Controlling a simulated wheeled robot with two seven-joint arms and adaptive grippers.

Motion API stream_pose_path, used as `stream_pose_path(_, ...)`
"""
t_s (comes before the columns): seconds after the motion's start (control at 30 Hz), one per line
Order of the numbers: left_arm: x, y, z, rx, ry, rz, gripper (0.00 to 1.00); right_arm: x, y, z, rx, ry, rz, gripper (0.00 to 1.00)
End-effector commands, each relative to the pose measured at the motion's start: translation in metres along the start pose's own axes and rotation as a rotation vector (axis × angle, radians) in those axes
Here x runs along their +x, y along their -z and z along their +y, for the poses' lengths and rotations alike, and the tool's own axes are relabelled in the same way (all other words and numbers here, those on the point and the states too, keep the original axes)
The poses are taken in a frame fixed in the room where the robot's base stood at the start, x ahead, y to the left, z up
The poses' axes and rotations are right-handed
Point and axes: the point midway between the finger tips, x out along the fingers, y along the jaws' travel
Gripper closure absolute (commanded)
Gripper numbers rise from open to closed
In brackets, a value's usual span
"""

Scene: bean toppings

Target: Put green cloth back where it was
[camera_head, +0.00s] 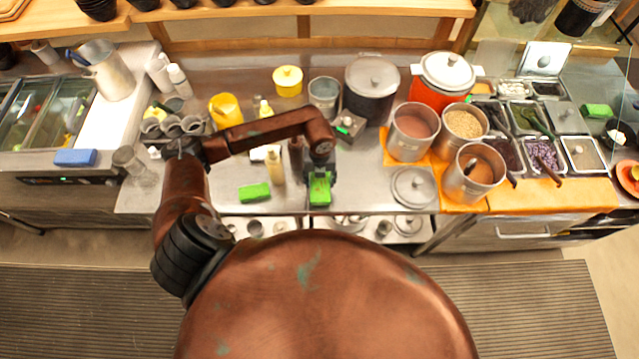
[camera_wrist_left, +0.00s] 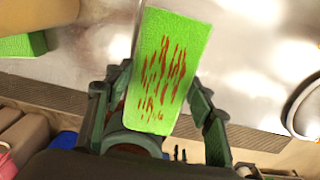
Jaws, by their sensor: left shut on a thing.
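A green cloth (camera_head: 319,191) is held in my left gripper (camera_head: 320,178), over the front part of the steel counter. In the left wrist view the cloth (camera_wrist_left: 165,70) stands out between the two dark fingers and carries several red-brown streaks. The fingers are shut on it. A second green cloth (camera_head: 254,192) lies flat on the counter left of the gripper. It also shows at the left edge of the left wrist view (camera_wrist_left: 22,46). My right gripper is not in view.
A cream bottle (camera_head: 275,166) stands between the lying cloth and my gripper. Steel pots (camera_head: 472,174) stand on an orange mat (camera_head: 462,205) to the right. A round lid (camera_head: 413,187) lies nearer. A blue cloth (camera_head: 75,157) is far left, another green one (camera_head: 597,111) far right.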

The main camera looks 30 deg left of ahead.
Motion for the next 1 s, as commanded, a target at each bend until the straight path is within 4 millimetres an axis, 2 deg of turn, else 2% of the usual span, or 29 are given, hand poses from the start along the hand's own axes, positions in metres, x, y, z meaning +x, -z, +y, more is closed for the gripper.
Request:
stream_pose_path(0.17, 0.011, -0.006, 0.003, -0.001, -0.002, 0.002, 0.69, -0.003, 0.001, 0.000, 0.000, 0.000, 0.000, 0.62)
stream_pose_path(0.37, 0.036, -0.006, 0.002, 0.000, -0.001, 0.001, 0.69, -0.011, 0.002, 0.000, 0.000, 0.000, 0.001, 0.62)
stream_pose_path(0.73, 0.042, -0.006, 0.002, 0.000, -0.001, -0.001, 0.69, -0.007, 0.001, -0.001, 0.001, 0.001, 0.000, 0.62)
stream_pose_path(0.77, 0.042, -0.006, 0.002, 0.000, -0.001, -0.001, 0.48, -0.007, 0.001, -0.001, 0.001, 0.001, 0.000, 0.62)
stream_pose_path(1.0, 0.041, -0.006, 0.002, 0.000, -0.001, -0.001, 0.33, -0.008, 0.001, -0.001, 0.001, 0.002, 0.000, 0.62)
